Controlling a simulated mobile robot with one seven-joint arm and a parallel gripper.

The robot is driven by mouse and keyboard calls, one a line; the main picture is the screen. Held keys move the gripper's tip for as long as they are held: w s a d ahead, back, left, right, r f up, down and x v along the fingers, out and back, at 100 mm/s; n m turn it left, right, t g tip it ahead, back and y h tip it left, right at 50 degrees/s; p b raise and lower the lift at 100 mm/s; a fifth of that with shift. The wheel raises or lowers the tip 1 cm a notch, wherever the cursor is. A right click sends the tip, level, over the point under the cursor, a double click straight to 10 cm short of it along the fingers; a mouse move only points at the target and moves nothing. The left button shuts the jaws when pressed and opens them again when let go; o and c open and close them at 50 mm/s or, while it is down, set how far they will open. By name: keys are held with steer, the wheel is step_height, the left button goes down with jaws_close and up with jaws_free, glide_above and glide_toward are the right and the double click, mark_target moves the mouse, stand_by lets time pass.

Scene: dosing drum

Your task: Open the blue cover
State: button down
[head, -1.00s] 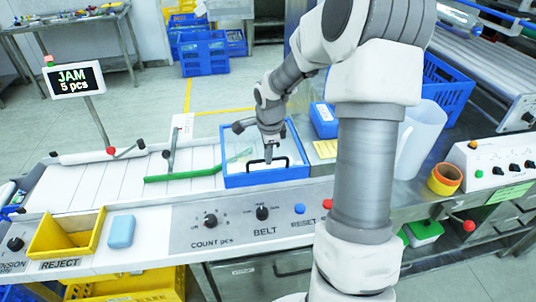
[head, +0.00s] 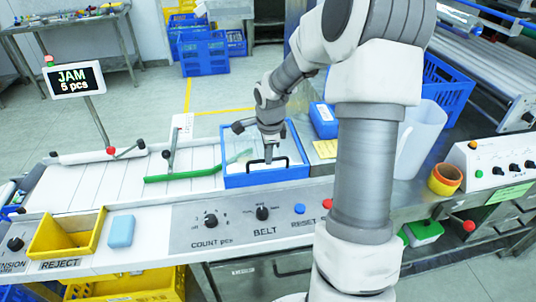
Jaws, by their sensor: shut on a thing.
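The blue cover (head: 236,181) is a blue frame with a clear top and a dark handle along its near side. It lies flat over the right end of the white belt and looks closed. My gripper (head: 268,158) points down at the dark handle (head: 282,162) and is shut on it. The fingertips are small in the head view, and the arm partly hides the far part of the cover.
A green bar (head: 180,174) lies across the belt left of the cover. A panel with knobs (head: 262,213) and buttons runs in front. A sign (head: 73,79) reads JAM 5 pcs. A blue box (head: 324,120) and clear jug (head: 417,140) stand to the right.

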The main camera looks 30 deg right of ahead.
steer(key=shift+r, duration=0.15)
steer(key=w+d+r+p, duration=0.1)
steer(key=w+r+p, duration=0.45)
steer(key=r, duration=0.65)
steer(key=w+d+r+p, duration=0.2)
steer(key=w+p, duration=0.3)
steer(key=w, duration=0.3)
steer(key=w+d+r+p, duration=0.3)
steer(key=w+r+p, duration=0.2)
steer(key=w, duration=0.3)
steer(key=shift+r, duration=0.25)
steer(key=shift+w+d, duration=0.1)
steer(key=shift+d, duration=0.05)
steer(key=c, duration=0.9)
jaws_free()
steer(key=shift+w+f, duration=0.1)
steer(key=shift+w, duration=0.1)
steer(key=shift+s+r, duration=0.1)
steer(key=shift+r, duration=0.1)
steer(key=shift+r, duration=0.15)
